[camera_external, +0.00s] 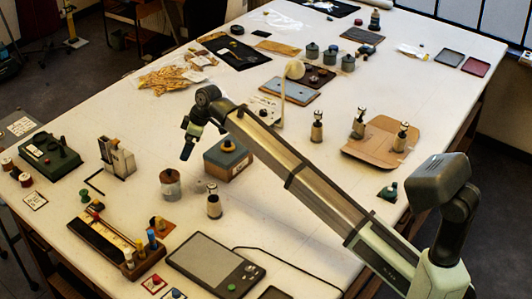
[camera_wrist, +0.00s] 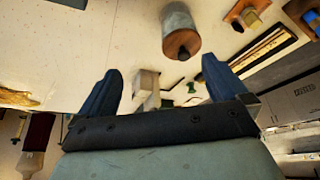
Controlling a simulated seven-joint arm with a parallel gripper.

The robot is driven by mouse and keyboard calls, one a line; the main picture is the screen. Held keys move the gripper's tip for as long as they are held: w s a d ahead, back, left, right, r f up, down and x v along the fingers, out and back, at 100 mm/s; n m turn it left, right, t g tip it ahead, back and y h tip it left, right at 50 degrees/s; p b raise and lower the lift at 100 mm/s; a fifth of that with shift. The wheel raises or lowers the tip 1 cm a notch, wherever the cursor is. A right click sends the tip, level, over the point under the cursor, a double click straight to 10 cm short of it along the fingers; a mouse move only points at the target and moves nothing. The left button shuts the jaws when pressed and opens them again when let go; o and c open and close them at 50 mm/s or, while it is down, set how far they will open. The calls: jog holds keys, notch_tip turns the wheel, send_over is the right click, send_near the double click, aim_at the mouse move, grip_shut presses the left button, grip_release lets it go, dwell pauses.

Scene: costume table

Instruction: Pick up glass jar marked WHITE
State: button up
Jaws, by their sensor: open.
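A similar grey and brown cylinder (camera_wrist: 181,30) shows at the top of the wrist view, apart from my fingers. My gripper (camera_external: 187,150) hangs above the table, a little up and right of the jar in the external view. In the wrist view my gripper (camera_wrist: 161,65) is open, with two dark blue fingers spread and nothing between them.
A wooden box with a blue top (camera_external: 228,158) stands right of the jar. A metal-capped bottle (camera_external: 213,202) is close by at its lower right. A flat grey device (camera_external: 215,267) and a slotted rack (camera_external: 110,240) lie in front.

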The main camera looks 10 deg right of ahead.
aim_at(170, 175)
jog(key=shift+n, duration=0.5)
jog(key=a+f, duration=0.2)
jog(key=f, duration=0.2)
jog(key=s+a+f, duration=0.1)
jog(key=a+f, duration=0.2)
jog(key=f, duration=0.1)
jog(key=s+a+f, duration=0.1)
jog(key=a+f, duration=0.2)
jog(key=f, duration=0.2)
jog(key=shift+s+a, duration=0.1)
jog(key=shift+s, duration=0.05)
jog(key=shift+c, duration=0.5)
jog(key=c, duration=1.3)
jog(key=shift+c, duration=0.5)
jog(key=shift+r, duration=0.1)
